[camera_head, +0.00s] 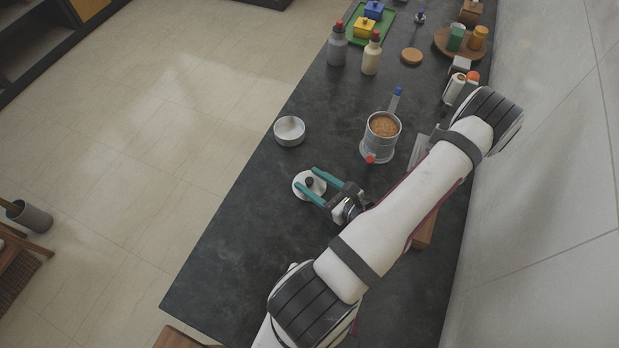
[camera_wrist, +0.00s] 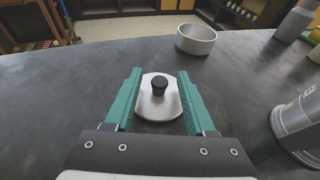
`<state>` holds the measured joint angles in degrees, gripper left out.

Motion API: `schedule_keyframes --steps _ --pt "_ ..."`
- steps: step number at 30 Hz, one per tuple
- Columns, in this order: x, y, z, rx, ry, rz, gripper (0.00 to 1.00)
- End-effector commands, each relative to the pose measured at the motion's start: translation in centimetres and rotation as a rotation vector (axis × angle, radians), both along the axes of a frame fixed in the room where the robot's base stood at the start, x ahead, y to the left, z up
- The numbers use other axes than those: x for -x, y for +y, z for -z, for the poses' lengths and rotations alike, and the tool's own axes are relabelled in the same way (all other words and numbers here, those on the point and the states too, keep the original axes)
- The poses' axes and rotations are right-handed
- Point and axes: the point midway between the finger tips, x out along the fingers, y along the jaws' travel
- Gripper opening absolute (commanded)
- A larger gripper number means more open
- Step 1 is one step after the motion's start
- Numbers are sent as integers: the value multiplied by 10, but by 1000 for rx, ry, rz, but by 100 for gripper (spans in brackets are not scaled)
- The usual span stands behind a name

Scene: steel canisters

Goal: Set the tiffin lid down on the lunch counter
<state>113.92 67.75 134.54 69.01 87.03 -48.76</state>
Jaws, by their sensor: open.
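The tiffin lid (camera_head: 301,190) is a round pale metal disc with a black knob. It lies on the dark lunch counter (camera_head: 230,238), left of the steel tiffin canister. In the wrist view the lid (camera_wrist: 158,104) sits between the teal fingers, its knob upright. My gripper (camera_head: 308,185) is open, with one finger on each side of the knob and a gap to it in the wrist view (camera_wrist: 160,95). The canister (camera_head: 378,150) stands upright with brown food in it, a blue handle behind and a red part at its front base.
An empty round metal tin (camera_head: 289,131) stands beyond the lid near the counter's left edge. Two bottles, a grey one (camera_head: 337,45) and a cream one (camera_head: 371,55), stand farther back. Free counter lies left and in front of the lid.

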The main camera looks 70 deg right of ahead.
Motion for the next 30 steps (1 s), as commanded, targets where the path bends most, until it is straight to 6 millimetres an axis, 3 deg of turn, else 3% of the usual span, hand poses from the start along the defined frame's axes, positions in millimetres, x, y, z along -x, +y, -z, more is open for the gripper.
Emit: schedule_keyframes --steps 6,13,17,20,23,25,27,30 --pt "40 14 -13 3 2 7 55" --pt "57 22 -19 1 1 2 55" --pt "43 25 -29 22 14 -91 55" --pt "1 44 -59 92 56 -383 55" --pt "-48 91 -99 194 120 -814 55" --pt "-71 136 -123 287 178 -1131 55" --pt "-80 187 -145 405 248 -1460 55" --pt "-67 251 -170 655 367 -1909 55"
